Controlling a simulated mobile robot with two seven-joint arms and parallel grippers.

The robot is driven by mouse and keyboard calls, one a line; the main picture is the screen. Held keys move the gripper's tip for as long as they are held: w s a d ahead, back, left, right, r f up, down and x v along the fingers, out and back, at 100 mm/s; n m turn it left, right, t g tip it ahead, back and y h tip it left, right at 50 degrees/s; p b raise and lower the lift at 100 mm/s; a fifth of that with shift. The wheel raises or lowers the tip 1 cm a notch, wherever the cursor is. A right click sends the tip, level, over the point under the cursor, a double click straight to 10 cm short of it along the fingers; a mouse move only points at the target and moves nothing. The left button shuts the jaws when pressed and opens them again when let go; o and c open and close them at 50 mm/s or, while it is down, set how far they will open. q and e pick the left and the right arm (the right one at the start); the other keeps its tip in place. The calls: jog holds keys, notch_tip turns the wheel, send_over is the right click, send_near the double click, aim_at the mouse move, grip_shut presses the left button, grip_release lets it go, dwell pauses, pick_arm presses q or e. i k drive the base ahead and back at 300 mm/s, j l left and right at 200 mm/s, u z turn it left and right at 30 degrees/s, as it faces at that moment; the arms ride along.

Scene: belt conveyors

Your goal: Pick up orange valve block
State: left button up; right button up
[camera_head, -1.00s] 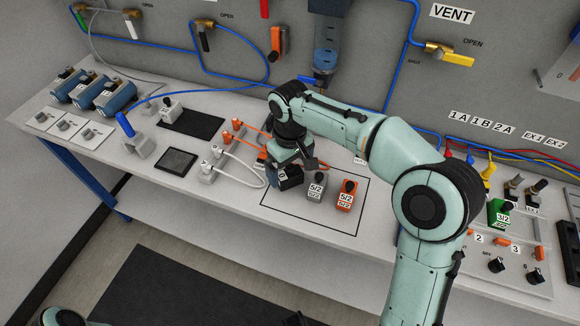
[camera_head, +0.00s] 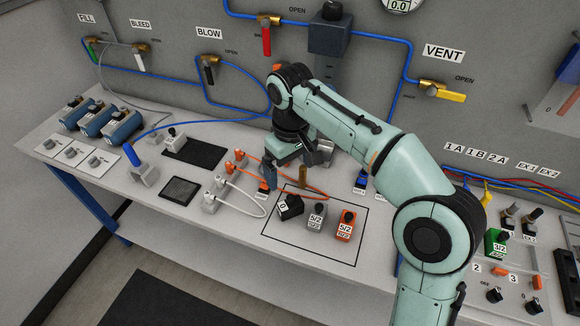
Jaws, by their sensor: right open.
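The orange valve block (camera_head: 346,226), labelled 5/2 with a black knob on top, stands upright inside the black outlined rectangle on the bench. A grey 5/2 valve block (camera_head: 316,217) stands just left of it. A black block (camera_head: 290,208) sits left of the grey one and looks tilted. My right gripper (camera_head: 285,179) is open and empty, pointing down behind the black block, to the left of and farther back than the orange block. It touches none of the blocks that I can see. My left gripper is out of view.
White and orange cables (camera_head: 245,208) curve on the bench left of and behind the blocks. A dark pad (camera_head: 180,191) lies farther left. A green 3/2 valve block (camera_head: 494,243) stands at the right. The outlined rectangle's front part is clear.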

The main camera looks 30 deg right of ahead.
aim_at(343, 233)
jog(key=k, duration=1)
